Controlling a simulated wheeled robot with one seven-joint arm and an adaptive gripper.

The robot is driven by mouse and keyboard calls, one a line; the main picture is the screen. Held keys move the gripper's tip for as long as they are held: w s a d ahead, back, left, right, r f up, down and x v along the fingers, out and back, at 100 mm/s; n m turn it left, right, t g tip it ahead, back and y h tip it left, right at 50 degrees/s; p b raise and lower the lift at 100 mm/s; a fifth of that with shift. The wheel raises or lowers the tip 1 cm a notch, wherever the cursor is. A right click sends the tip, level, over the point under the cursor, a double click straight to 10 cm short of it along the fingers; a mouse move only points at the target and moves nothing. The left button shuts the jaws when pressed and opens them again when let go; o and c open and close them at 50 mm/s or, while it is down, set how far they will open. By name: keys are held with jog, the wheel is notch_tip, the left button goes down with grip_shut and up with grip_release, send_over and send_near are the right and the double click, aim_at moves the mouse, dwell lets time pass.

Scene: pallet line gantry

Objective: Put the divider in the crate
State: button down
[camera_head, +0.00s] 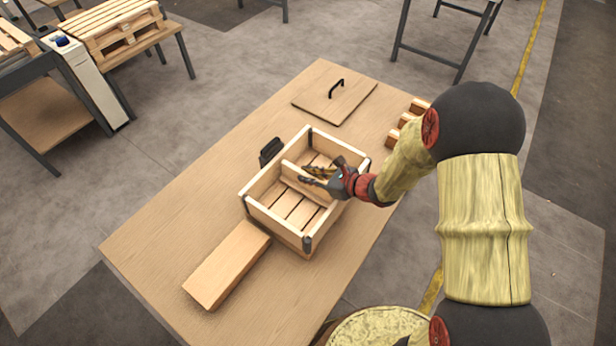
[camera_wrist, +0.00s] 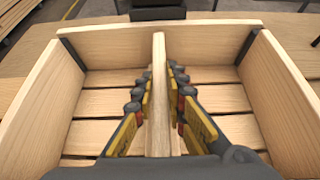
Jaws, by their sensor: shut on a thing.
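The crate (camera_head: 272,226) is an open box of pale wooden boards with dark corner brackets, standing on the table. Its slatted floor also shows in the wrist view (camera_wrist: 100,103). The divider (camera_head: 308,185) is a thin pale board, upright inside the crate and running across its middle. In the wrist view the divider (camera_wrist: 159,75) stands on edge between my fingers. My gripper (camera_head: 318,176) reaches into the crate from the right and is shut on the divider. I cannot tell whether the divider's lower edge touches the crate floor; the fingers partly hide it.
A wooden lid with a black handle (camera_head: 325,105) lies behind the crate. A wooden block (camera_head: 228,265) lies in front of it. A black object (camera_head: 270,151) stands against its left side. Small wooden pieces (camera_head: 393,138) lie at the right edge. The table's left part (camera_head: 165,225) is clear.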

jog(key=shift+f+b, duration=0.4)
jog(key=shift+b, duration=0.05)
jog(key=shift+f, duration=0.15)
jog(key=c, duration=1.9)
grip_release()
jog(key=shift+s+f, duration=0.1)
jog(key=shift+o, duration=0.4)
jog(key=shift+s+f, duration=0.1)
